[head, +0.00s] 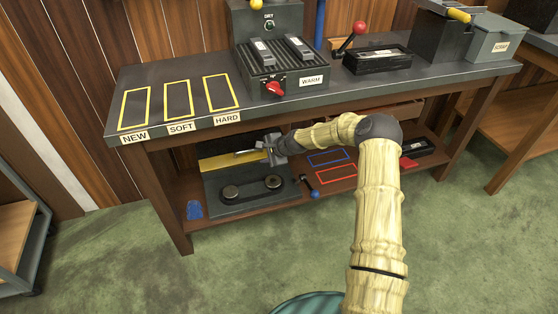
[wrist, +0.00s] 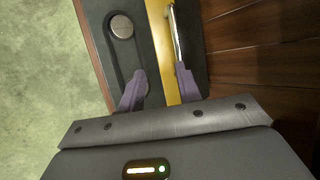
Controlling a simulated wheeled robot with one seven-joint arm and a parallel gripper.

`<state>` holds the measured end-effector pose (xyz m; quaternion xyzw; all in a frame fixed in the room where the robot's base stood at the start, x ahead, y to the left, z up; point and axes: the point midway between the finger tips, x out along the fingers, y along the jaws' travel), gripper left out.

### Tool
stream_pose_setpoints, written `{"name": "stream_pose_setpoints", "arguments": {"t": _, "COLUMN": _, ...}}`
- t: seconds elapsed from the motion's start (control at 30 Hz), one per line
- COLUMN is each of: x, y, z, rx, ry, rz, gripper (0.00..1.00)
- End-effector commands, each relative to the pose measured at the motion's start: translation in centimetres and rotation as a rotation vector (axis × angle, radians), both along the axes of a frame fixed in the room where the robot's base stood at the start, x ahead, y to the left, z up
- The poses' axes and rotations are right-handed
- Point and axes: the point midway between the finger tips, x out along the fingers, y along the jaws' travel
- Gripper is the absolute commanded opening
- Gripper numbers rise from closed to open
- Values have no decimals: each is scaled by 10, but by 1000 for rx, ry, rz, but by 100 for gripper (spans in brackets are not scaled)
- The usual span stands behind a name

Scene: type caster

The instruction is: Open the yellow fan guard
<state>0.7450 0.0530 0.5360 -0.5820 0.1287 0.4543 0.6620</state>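The yellow fan guard (head: 225,162) is a long yellow panel along the back of a dark unit on the lower shelf, below the bench top. A thin silver bar (head: 250,152) runs along it. In the wrist view, the yellow panel (wrist: 163,50) lies between my fingertips, and the silver bar (wrist: 177,38) reaches close to the right finger. My gripper (head: 270,152) is at the right end of the guard. In the wrist view, my gripper (wrist: 160,69) has its two purple fingers apart. I cannot tell whether either finger touches the bar.
The dark unit (head: 222,206) has two round discs in front of the guard. A blue-knobbed lever (head: 313,192) stands right of it. The bench top (head: 190,73) and its legs enclose the shelf. Red and blue outlined shelf areas lie to the right.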

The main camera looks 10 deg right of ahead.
Motion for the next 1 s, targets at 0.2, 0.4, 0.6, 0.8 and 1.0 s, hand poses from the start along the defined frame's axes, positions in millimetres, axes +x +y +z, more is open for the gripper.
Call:
{"name": "stream_pose_setpoints", "arguments": {"t": 0.2, "x": -32, "y": -27, "z": 2, "rx": 2, "ry": 3, "rz": -3, "gripper": 34}}
{"name": "stream_pose_setpoints", "arguments": {"t": 0.4, "x": -52, "y": -43, "z": 1, "rx": 1, "ry": 1, "rz": -1, "gripper": 34}}
{"name": "stream_pose_setpoints", "arguments": {"t": 0.6, "x": -55, "y": -45, "z": 0, "rx": 1, "ry": -1, "rz": 1, "gripper": 34}}
{"name": "stream_pose_setpoints", "arguments": {"t": 0.8, "x": -55, "y": -44, "z": 0, "rx": -2, "ry": -1, "rz": 2, "gripper": 22}}
{"name": "stream_pose_setpoints", "arguments": {"t": 1.0, "x": -69, "y": -33, "z": 10, "rx": -73, "ry": -3, "rz": 89, "gripper": 0}}
